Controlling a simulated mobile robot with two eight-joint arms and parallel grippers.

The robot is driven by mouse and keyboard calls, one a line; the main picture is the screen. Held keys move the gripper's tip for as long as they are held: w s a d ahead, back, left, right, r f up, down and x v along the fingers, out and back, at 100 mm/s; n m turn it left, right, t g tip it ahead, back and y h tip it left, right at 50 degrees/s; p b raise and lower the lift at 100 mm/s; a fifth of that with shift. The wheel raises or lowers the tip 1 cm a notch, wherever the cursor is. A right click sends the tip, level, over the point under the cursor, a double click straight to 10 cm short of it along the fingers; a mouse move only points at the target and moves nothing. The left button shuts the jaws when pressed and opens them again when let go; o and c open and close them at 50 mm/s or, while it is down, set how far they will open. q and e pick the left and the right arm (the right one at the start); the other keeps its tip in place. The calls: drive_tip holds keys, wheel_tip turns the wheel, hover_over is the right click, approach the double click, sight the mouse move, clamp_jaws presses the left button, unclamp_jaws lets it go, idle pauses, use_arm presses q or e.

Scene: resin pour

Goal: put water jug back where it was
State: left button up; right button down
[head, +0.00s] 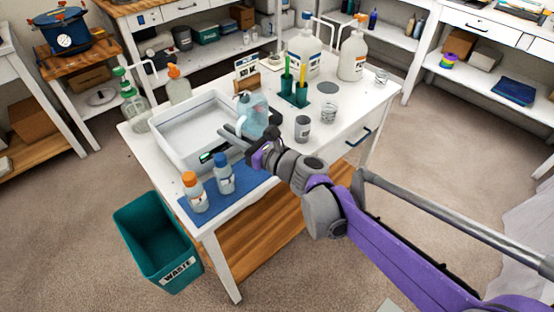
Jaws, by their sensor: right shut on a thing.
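The water jug (254,111) is a translucent pale blue vessel near the middle of the white table, at the right edge of the white tray (168,148). My right gripper (232,136) reaches in from the lower right and is shut on the jug at its near side. The gripper covers the jug's lower part, so I cannot tell whether its base touches the table. My left gripper is not in view.
Orange-capped (194,192) and blue-capped (223,174) bottles stand on a blue mat (247,183) at the front. Cups (302,128), a green pen holder (297,94) and pump bottles (352,56) stand right of the jug. A teal waste bin (158,243) stands on the floor.

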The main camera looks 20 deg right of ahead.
wheel_tip(320, 180, down, 10)
drive_tip(key=b, duration=0.3)
drive_tip(key=shift+s+d+f+b, duration=0.1)
drive_tip(key=shift+s+d+b, duration=0.05)
drive_tip(key=shift+b, duration=0.15)
drive_tip(key=c, duration=1.3)
unclamp_jaws()
drive_tip(key=shift+f, duration=0.15)
drive_tip(key=shift+c, duration=0.2)
drive_tip(key=shift+o, duration=0.8)
